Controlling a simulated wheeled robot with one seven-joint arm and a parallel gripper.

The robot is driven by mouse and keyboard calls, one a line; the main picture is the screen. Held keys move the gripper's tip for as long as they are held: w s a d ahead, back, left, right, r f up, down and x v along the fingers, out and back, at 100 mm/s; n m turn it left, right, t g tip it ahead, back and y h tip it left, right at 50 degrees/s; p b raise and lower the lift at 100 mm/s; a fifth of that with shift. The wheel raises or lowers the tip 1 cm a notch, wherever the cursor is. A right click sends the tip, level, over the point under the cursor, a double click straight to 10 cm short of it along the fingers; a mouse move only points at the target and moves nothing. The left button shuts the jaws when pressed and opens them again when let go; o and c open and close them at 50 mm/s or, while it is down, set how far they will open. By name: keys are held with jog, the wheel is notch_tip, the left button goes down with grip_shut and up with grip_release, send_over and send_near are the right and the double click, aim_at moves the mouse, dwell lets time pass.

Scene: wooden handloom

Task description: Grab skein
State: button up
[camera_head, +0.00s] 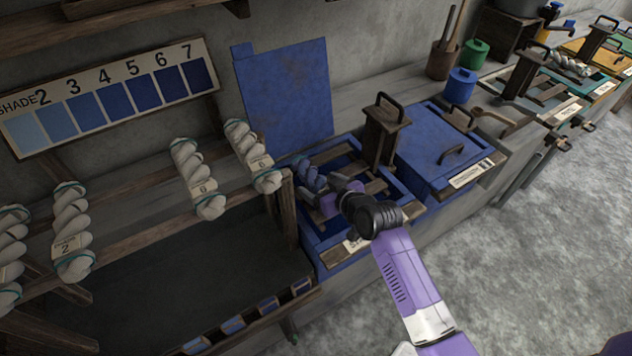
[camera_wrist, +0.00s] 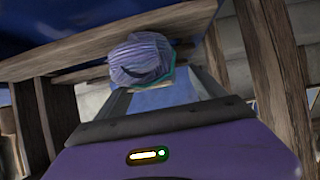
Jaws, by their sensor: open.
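A blue twisted skein (camera_head: 308,173) lies at the open blue vat (camera_head: 395,188), near its wooden slats. In the wrist view a pale blue-violet skein (camera_wrist: 140,60) with a teal tie shows straight ahead, end toward the camera. My gripper (camera_head: 328,188) reaches in from the right, close to the blue skein. In the wrist view my gripper (camera_wrist: 160,90) is open, with the skein end lined up between its grey fingers. I cannot tell whether the fingers touch it. Undyed white skeins hang on the rack: one (camera_head: 252,156), another (camera_head: 197,178), and one tagged 2 (camera_head: 72,230).
A wooden post (camera_head: 284,212) of the rack stands just left of my gripper. A handled wooden block (camera_head: 384,135) and a blue lidded vat (camera_head: 440,145) stand behind and right. A blue panel (camera_head: 285,95) leans on the wall. Open floor (camera_head: 530,260) lies at right.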

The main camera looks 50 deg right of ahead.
aim_at(320, 182)
jog(key=shift+x, duration=1.9)
jog(key=shift+d+r, duration=0.1)
jog(key=shift+d, duration=0.1)
jog(key=shift+c, duration=0.4)
jog(key=c, duration=1.6)
jog(key=shift+o, duration=0.2)
jog(key=shift+r, duration=0.15)
